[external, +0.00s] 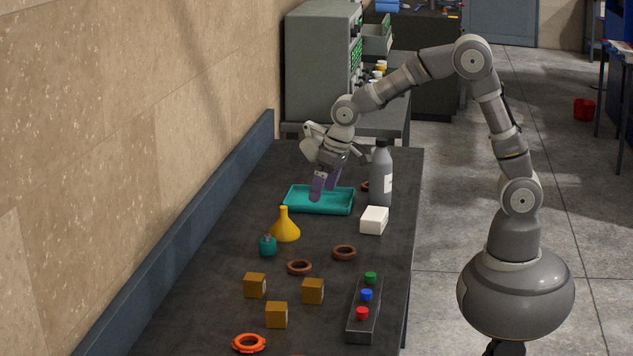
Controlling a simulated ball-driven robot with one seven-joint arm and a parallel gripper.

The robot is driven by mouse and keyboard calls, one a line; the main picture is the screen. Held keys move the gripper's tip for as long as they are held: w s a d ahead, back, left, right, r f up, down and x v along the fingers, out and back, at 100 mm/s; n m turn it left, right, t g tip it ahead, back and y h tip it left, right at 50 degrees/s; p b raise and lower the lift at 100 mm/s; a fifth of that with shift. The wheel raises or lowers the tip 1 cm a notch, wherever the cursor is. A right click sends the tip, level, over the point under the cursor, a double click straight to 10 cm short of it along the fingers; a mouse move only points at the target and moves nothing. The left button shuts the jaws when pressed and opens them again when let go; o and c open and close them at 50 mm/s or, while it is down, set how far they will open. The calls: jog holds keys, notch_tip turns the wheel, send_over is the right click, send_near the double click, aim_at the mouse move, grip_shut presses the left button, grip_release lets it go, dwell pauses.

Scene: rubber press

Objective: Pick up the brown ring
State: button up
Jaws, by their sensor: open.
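Two brown rings lie flat on the dark table, one (299,267) near the middle and one (344,252) a little to its right and farther back. I cannot tell how high the fingertips are above the tray floor.
Right of the tray stand the grey bottle (381,178) and a white box (374,220). A yellow funnel (284,227) and teal jar (268,246) stand left of the rings. Several orange cubes (313,291), a button panel (364,327) and an orange ring (249,343) lie nearer.

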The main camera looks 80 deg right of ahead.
jog(key=s+f+g+b, duration=0.1)
jog(key=f, duration=0.4)
jog(key=s+f+g+b, duration=0.1)
jog(key=s+f, duration=0.1)
jog(key=f, duration=0.4)
jog(key=s+f+g, duration=0.1)
jog(key=s+f, duration=0.1)
jog(key=f, duration=0.3)
jog(key=shift+s+d+f+m+b, duration=0.15)
jog(key=shift+f+m+b, duration=0.1)
jog(key=shift+m+b, duration=0.15)
jog(key=shift+r, duration=0.1)
jog(key=c, duration=1.1)
